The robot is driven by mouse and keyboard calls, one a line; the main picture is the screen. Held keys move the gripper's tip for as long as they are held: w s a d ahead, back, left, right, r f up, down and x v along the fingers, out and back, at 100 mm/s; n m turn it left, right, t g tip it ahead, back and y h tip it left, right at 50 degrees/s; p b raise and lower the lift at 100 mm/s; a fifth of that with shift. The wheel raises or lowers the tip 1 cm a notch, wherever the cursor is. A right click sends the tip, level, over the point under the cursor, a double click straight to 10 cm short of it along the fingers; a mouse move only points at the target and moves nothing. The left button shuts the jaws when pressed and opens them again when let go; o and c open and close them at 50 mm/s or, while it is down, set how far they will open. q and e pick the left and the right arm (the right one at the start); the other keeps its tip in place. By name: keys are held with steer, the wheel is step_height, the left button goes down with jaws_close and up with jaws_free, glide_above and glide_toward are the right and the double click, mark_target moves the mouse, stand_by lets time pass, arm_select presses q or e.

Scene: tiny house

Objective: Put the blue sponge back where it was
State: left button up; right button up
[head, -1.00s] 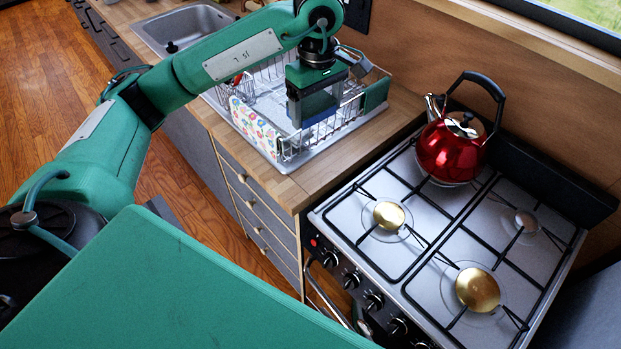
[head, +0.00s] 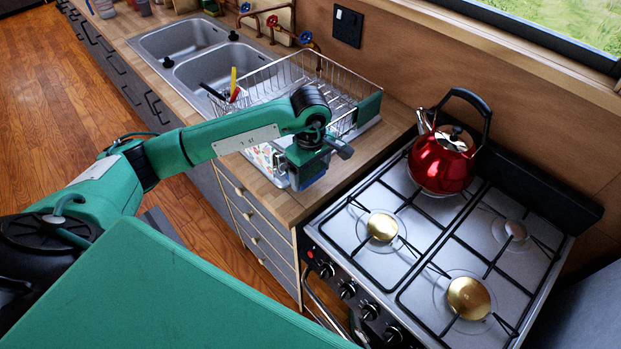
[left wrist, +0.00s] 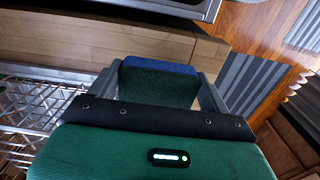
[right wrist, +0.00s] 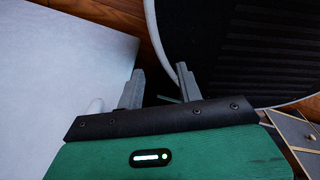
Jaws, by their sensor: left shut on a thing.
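My left gripper (head: 310,182) is shut on the blue sponge (left wrist: 158,82). In the left wrist view the sponge sits between the two fingers, with a blue edge and a dark green face. In the head view the gripper is above the wooden counter's front part, between the dish rack (head: 290,75) and the stove; the sponge shows only as a bit of blue beneath it. My arm hides the rack's near part. My right gripper (right wrist: 160,70) shows only in the right wrist view, its fingers apart with nothing held between them.
The stove (head: 410,300) stands right of the counter (head: 285,200), with a red kettle (head: 440,160) on its back left burner. A double sink (head: 195,50) is beyond the rack. A green holder (head: 368,108) hangs on the rack's right end. Drawers (head: 255,225) lie below.

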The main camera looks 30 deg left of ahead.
mark_target(310, 183)
arm_select(q)
step_height(310, 183, down, 4)
steer(key=shift+p, duration=0.55)
steer(key=shift+f, duration=0.1)
steer(key=shift+f, duration=0.15)
steer(key=o, duration=0.9)
